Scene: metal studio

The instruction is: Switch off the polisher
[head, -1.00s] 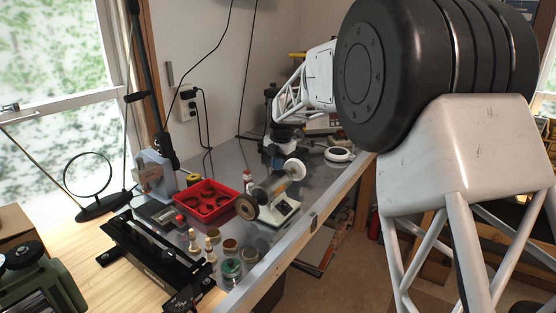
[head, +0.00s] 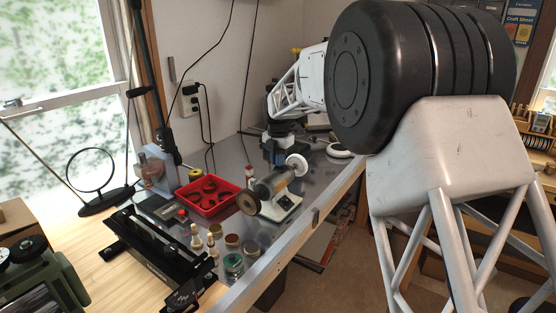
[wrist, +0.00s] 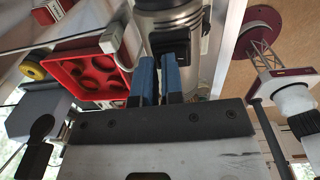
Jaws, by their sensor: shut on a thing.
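The polisher (head: 274,184) stands on the metal bench in the head view, with a silver motor body, a pale wheel at one end, a brown wheel at the other and a light base. In the wrist view its silver body (wrist: 168,18) fills the upper middle, with a black switch housing (wrist: 163,42) on the near side. My gripper (wrist: 160,78) has its blue fingers at this housing. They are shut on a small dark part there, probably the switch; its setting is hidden. In the head view my gripper (head: 274,158) is just behind the polisher.
A red tray (head: 208,208) with round recesses lies left of the polisher and also shows close to my fingers in the wrist view (wrist: 88,72). Small jars (head: 233,264) stand in front. A white round thing (head: 340,150) lies behind to the right, near the bench edge.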

